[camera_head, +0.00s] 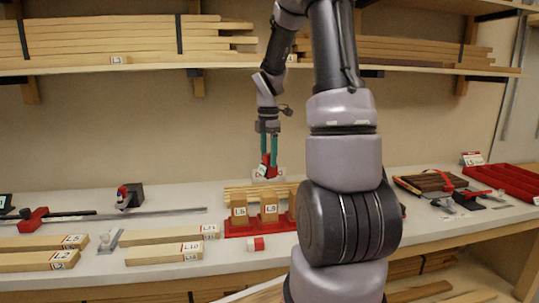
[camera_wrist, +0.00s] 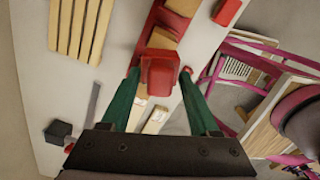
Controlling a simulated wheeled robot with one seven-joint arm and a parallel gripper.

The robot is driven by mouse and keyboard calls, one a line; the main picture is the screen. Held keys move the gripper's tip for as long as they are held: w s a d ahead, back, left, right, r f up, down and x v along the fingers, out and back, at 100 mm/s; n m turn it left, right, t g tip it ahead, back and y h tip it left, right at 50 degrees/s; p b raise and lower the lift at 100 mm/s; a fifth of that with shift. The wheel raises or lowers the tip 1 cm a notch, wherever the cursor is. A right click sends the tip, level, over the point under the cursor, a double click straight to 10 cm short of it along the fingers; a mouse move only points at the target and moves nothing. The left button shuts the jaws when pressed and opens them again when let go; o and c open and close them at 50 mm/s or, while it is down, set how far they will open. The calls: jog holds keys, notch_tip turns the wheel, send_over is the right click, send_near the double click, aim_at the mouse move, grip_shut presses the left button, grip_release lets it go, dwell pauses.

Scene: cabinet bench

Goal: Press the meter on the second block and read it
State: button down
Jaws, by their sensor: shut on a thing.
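My gripper (camera_head: 268,160) has green fingers and is shut on a red meter (camera_head: 264,170) with a small pale display face. In the wrist view the meter (camera_wrist: 160,76) sits between the red fingertips. The meter is held above the bench, apart from the blocks as far as the head view shows. Wooden blocks labelled L5 (camera_head: 239,209) and L9 (camera_head: 270,207) stand upright in a red rack (camera_head: 236,229); a further block beside them is partly hidden by my arm. In the wrist view the meter overlaps a block (camera_wrist: 161,39); contact cannot be told. The reading is too small to read.
Labelled planks (camera_head: 165,253) lie at the front left of the bench. A long bar clamp (camera_head: 110,214) lies at left. A red tray (camera_head: 505,180) and tools are at right. Loaded shelves (camera_head: 130,68) hang above.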

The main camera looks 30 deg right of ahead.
aim_at(269, 174)
jog(key=shift+f, duration=2.6)
jog(key=shift+f, duration=0.6)
jog(key=shift+r, duration=3.55)
